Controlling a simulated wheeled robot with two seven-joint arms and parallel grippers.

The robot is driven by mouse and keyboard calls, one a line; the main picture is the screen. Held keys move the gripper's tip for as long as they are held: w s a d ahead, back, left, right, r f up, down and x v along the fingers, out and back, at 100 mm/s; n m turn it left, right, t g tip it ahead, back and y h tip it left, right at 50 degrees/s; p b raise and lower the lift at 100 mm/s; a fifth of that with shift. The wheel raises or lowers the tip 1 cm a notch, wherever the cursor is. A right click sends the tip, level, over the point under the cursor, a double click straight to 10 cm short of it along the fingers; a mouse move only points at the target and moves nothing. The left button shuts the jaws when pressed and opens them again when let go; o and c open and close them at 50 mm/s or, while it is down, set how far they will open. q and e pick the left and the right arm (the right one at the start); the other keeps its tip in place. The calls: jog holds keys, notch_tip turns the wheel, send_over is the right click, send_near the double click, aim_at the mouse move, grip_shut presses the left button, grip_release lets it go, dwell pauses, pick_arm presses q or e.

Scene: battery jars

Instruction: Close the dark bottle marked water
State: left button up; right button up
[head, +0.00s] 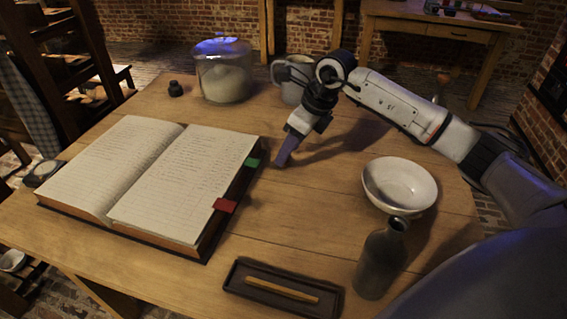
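A dark grey bottle (382,263) stands upright near the front right of the wooden table. Its mouth looks open, with no stopper seen in it, and no marking can be read from here. My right gripper (282,161) points down over the middle of the table, to the right of the open book and well apart from the bottle. Its fingers show edge-on, so their opening cannot be judged. A small black stopper-like object (175,89) stands at the back left; what it is cannot be told for sure. My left gripper is not in view.
A white bowl (399,186) sits just behind the bottle. A dark tray (240,286) holding a wooden stick (282,289) lies left of it. An open book (160,180) fills the left. A glass jar (223,72) and grey mug (292,80) stand at the back.

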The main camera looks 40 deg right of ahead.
jog(key=x, duration=0.3)
jog(key=shift+w+d+f, duration=0.1)
jog(key=shift+w+f, duration=0.1)
jog(key=shift+f, duration=0.05)
jog(key=c, duration=1.1)
